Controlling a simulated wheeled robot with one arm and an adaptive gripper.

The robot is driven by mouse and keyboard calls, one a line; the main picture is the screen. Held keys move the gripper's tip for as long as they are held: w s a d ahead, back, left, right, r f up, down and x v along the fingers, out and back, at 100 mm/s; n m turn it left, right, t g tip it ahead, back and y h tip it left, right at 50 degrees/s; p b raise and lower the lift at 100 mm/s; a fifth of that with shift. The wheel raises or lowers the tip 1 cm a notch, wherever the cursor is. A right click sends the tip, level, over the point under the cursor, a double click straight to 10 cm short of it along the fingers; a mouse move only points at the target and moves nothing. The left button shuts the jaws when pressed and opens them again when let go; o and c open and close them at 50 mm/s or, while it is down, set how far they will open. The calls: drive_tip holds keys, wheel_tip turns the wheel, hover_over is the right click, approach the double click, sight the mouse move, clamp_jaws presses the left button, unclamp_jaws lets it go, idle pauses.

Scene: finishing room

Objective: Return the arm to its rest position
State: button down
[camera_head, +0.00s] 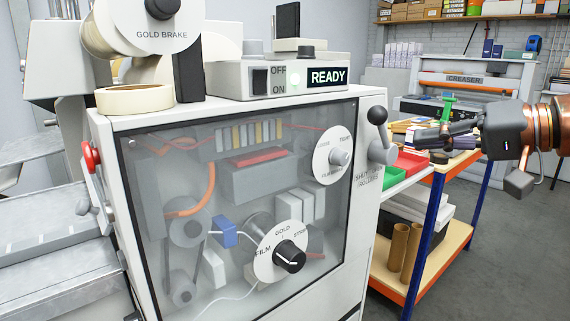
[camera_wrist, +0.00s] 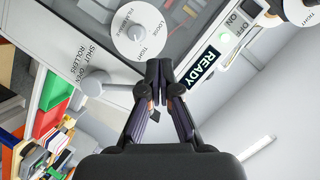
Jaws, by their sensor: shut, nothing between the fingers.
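My gripper (camera_head: 421,138) is at the right of the head view, in front of the shelving cart. It points left, toward the side of the machine, and is apart from it in the picture. In the wrist view my gripper (camera_wrist: 158,72) has its two dark fingers together, shut with nothing between them. Beyond the fingertips the wrist view shows the machine's upper front and its READY display (camera_wrist: 202,65). Part of my arm (camera_head: 553,125) shows copper-coloured at the right edge of the head view.
The machine (camera_head: 110,124) fills the middle, with a roller lever (camera_head: 377,135) on its right side near my gripper. A cart (camera_head: 437,205) with trays stands behind. A machine labelled CREASER (camera_head: 463,79) stands farther back. Open floor (camera_head: 510,260) lies at lower right.

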drive_tip(key=s+a+f+n+g+h, duration=0.1)
drive_tip(key=s+a+f+g+h, duration=0.2)
drive_tip(key=f, duration=0.4)
drive_tip(key=s+a+f+g+h, duration=0.1)
drive_tip(key=s+a+f+g, duration=0.15)
drive_tip(key=a+f, duration=0.4)
drive_tip(key=s+a+f+n+g+h, duration=0.1)
drive_tip(key=s+a+f+g, duration=0.2)
drive_tip(key=f, duration=0.5)
drive_tip(key=s+d+f+m+g+h, duration=0.1)
drive_tip(key=s+d+f+g+h, duration=0.2)
drive_tip(key=s+f, duration=0.6)
drive_tip(key=s+d+f+g+h, duration=0.1)
drive_tip(key=s+d+f+h, duration=0.4)
drive_tip(key=s+f, duration=0.5)
wheel_tip(320, 180, up, 18)
drive_tip(key=w+t+y+p, duration=0.1)
drive_tip(key=w+p, duration=0.1)
drive_tip(key=p, duration=1.4)
drive_tip(key=shift+d, duration=0.15)
